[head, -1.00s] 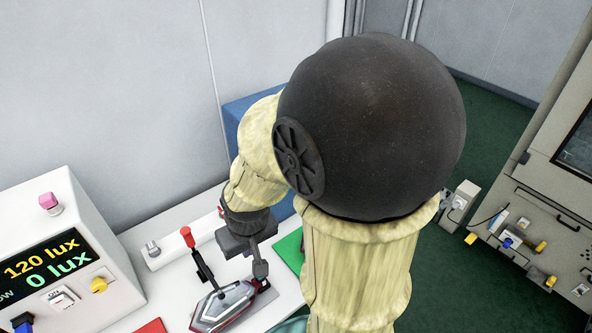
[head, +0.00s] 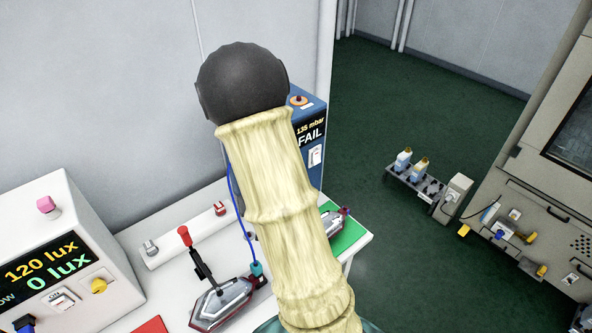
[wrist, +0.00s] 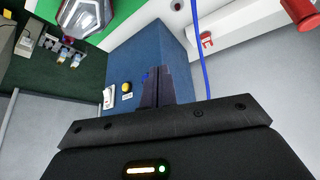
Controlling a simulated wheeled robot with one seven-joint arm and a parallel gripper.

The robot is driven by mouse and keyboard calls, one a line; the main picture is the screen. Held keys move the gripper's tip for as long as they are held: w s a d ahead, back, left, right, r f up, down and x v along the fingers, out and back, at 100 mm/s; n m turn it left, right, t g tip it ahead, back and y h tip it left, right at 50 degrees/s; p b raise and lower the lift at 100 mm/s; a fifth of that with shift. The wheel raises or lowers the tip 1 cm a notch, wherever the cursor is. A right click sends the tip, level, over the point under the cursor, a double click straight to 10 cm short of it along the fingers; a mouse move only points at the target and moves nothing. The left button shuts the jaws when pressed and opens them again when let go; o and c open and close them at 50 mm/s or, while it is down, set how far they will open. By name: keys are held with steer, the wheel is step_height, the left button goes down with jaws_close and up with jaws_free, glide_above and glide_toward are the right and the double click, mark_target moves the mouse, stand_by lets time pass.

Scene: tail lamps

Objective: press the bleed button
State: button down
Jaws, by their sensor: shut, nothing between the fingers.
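A blue tester box (head: 306,140) stands at the back of the white table, its display reading 135 mbar and FAIL. Its top carries an orange round piece with a dark centre (head: 298,101), and its front a white rocker switch (head: 315,156). The wrist view shows the box (wrist: 150,45), the rocker (wrist: 108,98) and a yellow round button (wrist: 127,88). I cannot read which control is the bleed button. My gripper (wrist: 160,72) is shut and empty, its fingertips in front of the blue box; contact cannot be judged. In the head view my arm hides it.
A blue hose (head: 238,205) runs down to a teal connector (head: 257,268) at a tail lamp (head: 222,303) beside a red-knobbed lever (head: 185,236). Another lamp (head: 333,220) lies on a green mat (head: 350,236). A lux box (head: 50,255) stands left.

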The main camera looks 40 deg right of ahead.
steer(key=d+f+t+h+p, duration=0.1)
steer(key=d+f+t+h, duration=0.2)
steer(key=d, duration=0.8)
steer(key=w+d+f+n+t+h+p, duration=0.1)
steer(key=d+f+t+h+p, duration=0.1)
steer(key=d+f, duration=0.4)
steer(key=d+h, duration=0.1)
steer(key=d, duration=0.3)
steer(key=shift+w+d+f+n+t+h, duration=0.15)
steer(key=shift+d+f+n+t+h, duration=0.15)
steer(key=shift+d+t, duration=0.1)
steer(key=w+a+b, duration=0.1)
steer(key=w, duration=0.8)
stand_by(0.8)
steer(key=shift+w+d+b, duration=0.1)
steer(key=shift+d+b, duration=0.05)
steer(key=shift+b, duration=0.35)
